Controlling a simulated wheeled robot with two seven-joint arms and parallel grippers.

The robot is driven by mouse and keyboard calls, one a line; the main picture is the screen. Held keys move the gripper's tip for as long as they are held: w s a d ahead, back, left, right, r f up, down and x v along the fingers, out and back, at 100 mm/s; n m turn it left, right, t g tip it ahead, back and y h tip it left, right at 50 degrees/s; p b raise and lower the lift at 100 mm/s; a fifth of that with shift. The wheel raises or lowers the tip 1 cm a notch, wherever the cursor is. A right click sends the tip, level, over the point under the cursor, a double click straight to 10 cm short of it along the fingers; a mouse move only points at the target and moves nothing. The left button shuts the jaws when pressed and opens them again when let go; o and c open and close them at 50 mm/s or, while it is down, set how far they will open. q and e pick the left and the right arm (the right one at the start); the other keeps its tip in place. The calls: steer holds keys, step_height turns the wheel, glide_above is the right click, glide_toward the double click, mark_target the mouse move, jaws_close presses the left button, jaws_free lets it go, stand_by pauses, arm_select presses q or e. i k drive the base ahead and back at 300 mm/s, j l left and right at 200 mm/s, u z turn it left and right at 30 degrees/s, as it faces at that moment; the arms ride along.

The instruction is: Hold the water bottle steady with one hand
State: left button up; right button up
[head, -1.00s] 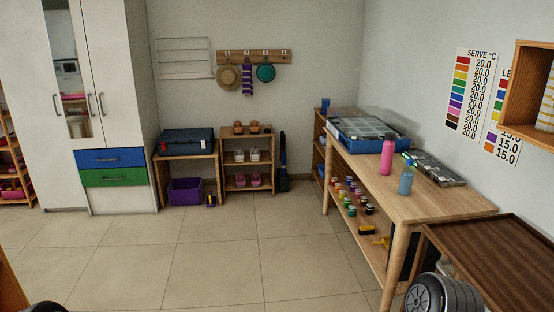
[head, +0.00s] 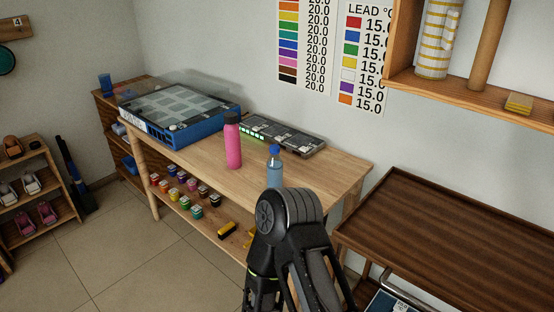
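A clear blue bottle with a blue cap (head: 275,165) stands upright on the wooden table (head: 325,168). Its lower end is hidden behind my dark arm links. A pink bottle with a dark cap (head: 233,142) stands upright to its left, apart from it. I cannot tell which of the two is the water bottle. My arm rises from the bottom of the head view, and its rounded joint is in front of the table. No fingertips of either gripper show, and neither bottle is seen held.
A blue case (head: 176,128) lies at the table's left end, and a dark tray of parts (head: 283,134) lies behind the bottles. Several small jars (head: 196,212) stand on the shelf below. A brown tray table (head: 455,235) is at right, under a wall shelf (head: 480,100).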

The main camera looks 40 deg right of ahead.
mark_target(275, 164)
steer(key=i+z, duration=0.65)
steer(key=z, duration=0.2)
steer(key=i+j+z, duration=0.15)
steer(key=i+z, duration=0.25)
steer(key=i+j+z, duration=0.2)
steer(key=z, duration=0.2)
